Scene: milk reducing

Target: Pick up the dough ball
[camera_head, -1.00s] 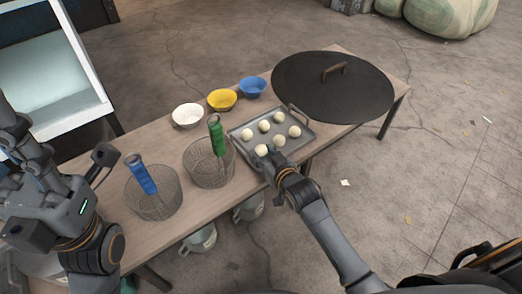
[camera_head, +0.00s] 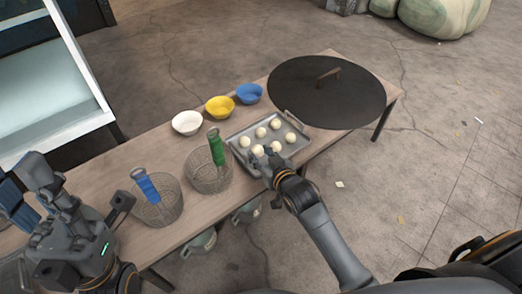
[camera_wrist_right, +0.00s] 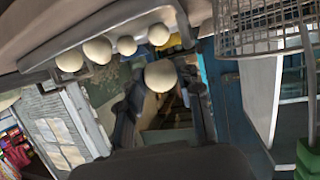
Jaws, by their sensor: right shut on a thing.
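My right gripper (camera_head: 266,157) is shut on a pale dough ball (camera_head: 257,150) at the tray's front-left corner. In the right wrist view that ball (camera_wrist_right: 160,76) sits between the fingertips (camera_wrist_right: 163,98), apart from the row of other dough balls (camera_wrist_right: 97,50). It appears slightly above the grey metal tray (camera_head: 238,133). Several other dough balls (camera_head: 275,124) lie on the tray. My left gripper (camera_head: 95,200) is at the left, its fingers apart and nothing visible between them.
Wire baskets with a green handle (camera_head: 216,147) and a blue handle (camera_head: 145,184) stand left of the tray. White (camera_head: 187,123), yellow (camera_head: 219,107) and blue (camera_head: 249,93) bowls line the back. A large black lid (camera_head: 325,95) covers the table's right end.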

